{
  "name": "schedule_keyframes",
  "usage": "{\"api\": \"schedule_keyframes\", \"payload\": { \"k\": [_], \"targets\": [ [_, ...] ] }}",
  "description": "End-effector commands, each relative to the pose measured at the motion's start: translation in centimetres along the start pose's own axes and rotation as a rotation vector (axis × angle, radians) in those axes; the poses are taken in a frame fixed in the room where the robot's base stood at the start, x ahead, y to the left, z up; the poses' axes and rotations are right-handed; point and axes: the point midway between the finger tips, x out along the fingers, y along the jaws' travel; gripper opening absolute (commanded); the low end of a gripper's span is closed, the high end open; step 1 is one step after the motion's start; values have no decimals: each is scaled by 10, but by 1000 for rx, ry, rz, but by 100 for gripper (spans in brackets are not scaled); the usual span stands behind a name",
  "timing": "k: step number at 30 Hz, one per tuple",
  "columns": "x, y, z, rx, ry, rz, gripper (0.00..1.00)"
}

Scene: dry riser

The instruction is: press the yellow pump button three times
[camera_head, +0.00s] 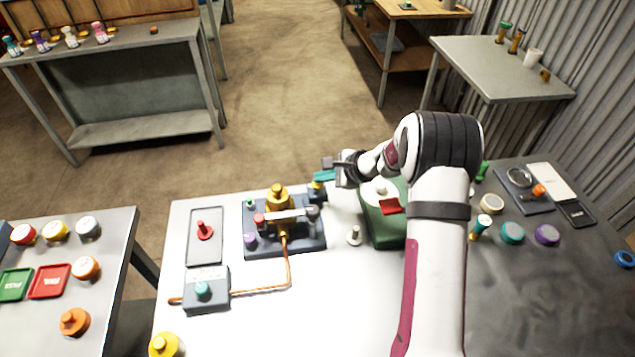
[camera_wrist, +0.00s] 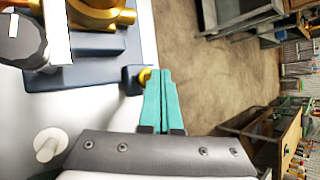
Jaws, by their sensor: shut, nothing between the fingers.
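My gripper (camera_head: 323,176) has its teal fingers closed together, with nothing between them. In the wrist view the fingers (camera_wrist: 160,72) point away from the camera. A small yellow button (camera_wrist: 146,75) shows just left of the fingertips, on a dark block (camera_wrist: 132,82), and the fingers partly cover it. I cannot tell whether they touch it. In the head view the dark block (camera_head: 316,194) stands at the right rear of the brass valve assembly, under my fingertips, and the button is mostly hidden there.
The brass valve (camera_head: 278,195) sits on a dark base (camera_head: 262,245), left of my gripper. A white-topped post (camera_head: 354,234) and a green box (camera_head: 385,230) stand close to my arm. A copper pipe (camera_head: 262,291) runs to a grey box (camera_head: 206,292). Open floor lies beyond the table edge.

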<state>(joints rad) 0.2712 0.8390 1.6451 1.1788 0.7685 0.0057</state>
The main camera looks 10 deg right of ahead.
Motion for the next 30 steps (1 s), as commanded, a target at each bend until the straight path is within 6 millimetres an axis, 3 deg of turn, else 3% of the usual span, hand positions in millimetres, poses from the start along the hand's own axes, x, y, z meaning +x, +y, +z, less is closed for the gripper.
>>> {"api": "schedule_keyframes", "payload": {
  "k": [30],
  "targets": [
    [9,6,-6,-1,0,0,0]
  ]
}}
